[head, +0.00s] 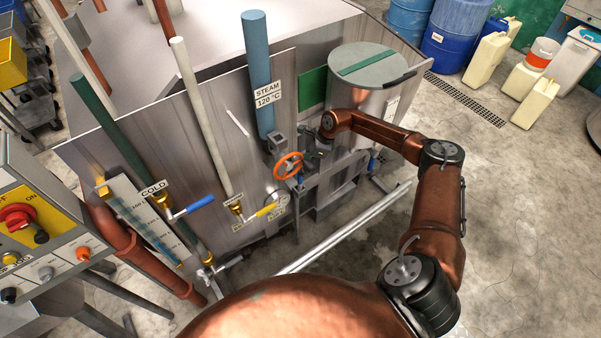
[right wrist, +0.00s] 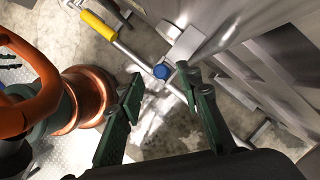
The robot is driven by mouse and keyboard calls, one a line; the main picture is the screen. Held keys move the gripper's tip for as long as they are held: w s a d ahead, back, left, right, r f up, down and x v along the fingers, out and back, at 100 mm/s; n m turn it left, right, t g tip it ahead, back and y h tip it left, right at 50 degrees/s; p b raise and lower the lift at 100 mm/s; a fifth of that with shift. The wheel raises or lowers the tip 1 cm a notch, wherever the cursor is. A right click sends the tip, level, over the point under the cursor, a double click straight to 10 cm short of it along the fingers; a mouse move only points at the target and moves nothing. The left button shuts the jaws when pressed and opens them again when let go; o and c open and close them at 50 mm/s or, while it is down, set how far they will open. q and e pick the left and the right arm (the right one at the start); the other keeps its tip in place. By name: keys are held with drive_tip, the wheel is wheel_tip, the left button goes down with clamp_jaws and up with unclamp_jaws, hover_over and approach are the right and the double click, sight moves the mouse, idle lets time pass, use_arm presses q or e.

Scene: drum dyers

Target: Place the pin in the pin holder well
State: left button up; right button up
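My right gripper (head: 312,156) is beside the steel tank front, close to the orange handwheel, and small in the head view. I cannot tell for certain whether this blue piece is the pin. I cannot make out the pin holder well in either view. My left gripper is not in view.
The orange handwheel (head: 288,165) and blue steam pipe (head: 258,75) are close to my right gripper. A yellow valve lever (head: 267,210) is left of the handwheel. The lidded steel drum (head: 367,75) stands behind.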

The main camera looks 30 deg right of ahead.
drive_tip(key=shift+v, duration=1.25)
